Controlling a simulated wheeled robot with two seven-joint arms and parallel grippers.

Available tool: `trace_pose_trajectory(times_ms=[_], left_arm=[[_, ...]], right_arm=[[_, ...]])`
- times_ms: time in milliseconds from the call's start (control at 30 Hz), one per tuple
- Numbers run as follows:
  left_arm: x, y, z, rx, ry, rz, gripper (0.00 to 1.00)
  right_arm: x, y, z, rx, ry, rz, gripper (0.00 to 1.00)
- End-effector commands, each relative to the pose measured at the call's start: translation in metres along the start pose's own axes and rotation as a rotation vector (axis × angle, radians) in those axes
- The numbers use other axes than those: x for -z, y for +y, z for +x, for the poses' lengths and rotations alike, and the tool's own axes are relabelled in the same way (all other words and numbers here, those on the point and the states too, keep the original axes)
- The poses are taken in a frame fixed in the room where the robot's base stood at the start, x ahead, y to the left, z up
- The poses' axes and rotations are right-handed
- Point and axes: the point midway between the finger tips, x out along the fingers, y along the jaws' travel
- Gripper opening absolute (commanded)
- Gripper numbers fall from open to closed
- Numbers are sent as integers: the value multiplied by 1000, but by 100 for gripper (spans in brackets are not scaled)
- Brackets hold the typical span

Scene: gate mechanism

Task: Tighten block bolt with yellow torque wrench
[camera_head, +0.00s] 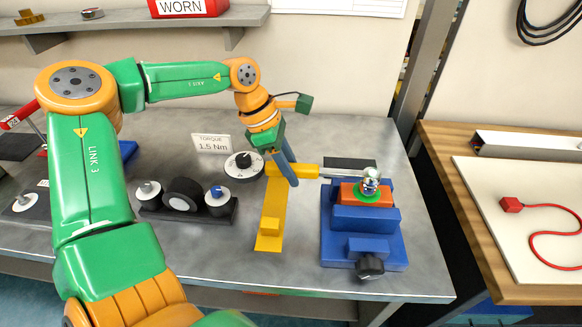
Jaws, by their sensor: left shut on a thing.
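My left gripper (287,172) is shut on the yellow handle of the torque wrench (306,171). The wrench lies roughly level, its grey shaft pointing right toward the block. A shiny silver head (370,183) stands over the orange block (349,193), above a green ring (369,197). The bolt itself is hidden or merges with the silver head, and I cannot tell whether the wrench is seated on it. The block sits in a blue vise (366,219) with a dark knob at its front. My right gripper is not in view.
A yellow stand (269,228) lies below the handle. A white dial (243,166) and a "TORQUE 1.5 Nm" sign (211,146) are to the left. A dark rack with several round parts (184,196) is nearer my arm. The grey table's (290,270) front middle is clear.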

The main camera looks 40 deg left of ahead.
Motion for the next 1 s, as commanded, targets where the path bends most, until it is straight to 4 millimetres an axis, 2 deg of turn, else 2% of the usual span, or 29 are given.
trace_pose_trajectory(times_ms=[467,800,1000], left_arm=[[-8,1,-16,-7,-6,0,0],[-26,1,-60,-5,-3,-1,0],[-25,0,-58,-3,-2,-1,0]], right_arm=[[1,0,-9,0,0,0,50],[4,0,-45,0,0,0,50],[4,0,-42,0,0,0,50]])
